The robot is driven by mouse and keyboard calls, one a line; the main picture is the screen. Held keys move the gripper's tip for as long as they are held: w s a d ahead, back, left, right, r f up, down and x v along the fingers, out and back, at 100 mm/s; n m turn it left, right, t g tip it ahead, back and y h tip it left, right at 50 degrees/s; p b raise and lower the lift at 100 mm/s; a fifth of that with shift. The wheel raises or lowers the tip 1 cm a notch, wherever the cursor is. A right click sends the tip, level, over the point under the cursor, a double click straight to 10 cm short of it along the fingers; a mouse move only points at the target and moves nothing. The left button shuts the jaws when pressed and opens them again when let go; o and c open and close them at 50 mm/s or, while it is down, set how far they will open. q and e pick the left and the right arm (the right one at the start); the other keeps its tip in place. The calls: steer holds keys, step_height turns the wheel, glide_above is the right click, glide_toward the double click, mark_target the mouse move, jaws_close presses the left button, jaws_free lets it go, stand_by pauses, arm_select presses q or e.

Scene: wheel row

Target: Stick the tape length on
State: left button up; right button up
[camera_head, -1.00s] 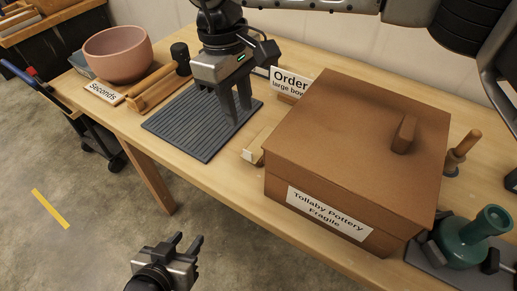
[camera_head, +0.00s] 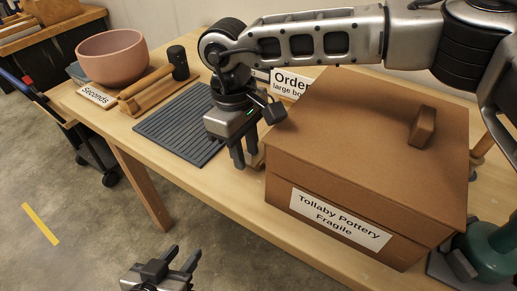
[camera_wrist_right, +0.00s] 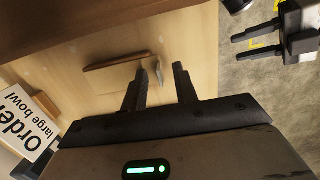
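A small wooden holder (camera_wrist_right: 118,62) lies on the table left of the box. A short pale tab at its end, which looks like the tape length (camera_wrist_right: 159,71), shows in the right wrist view between and just beyond my right fingertips. In the head view my right gripper hides most of it. My right gripper (camera_head: 245,157) is open, pointing down beside the box; it also shows in the wrist view (camera_wrist_right: 160,80). The brown lidded box (camera_head: 285,165) bears a "Tollaby Pottery Fragile" label. My left gripper (camera_head: 174,266) is open and empty over the floor, in front of the table.
A grey ribbed mat (camera_head: 175,130) lies left of my right gripper. Beyond it are a mallet (camera_head: 150,82), a "Seconds" sign (camera_head: 96,96) and a pink bowl (camera_head: 112,58). An "Order large bowl" sign (camera_head: 291,82) stands behind. A green vase (camera_head: 492,252) is at the right.

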jaws_close()
steer(key=shift+r, duration=0.15)
steer(key=shift+r+p, duration=2.4)
steer(key=shift+r, duration=1.45)
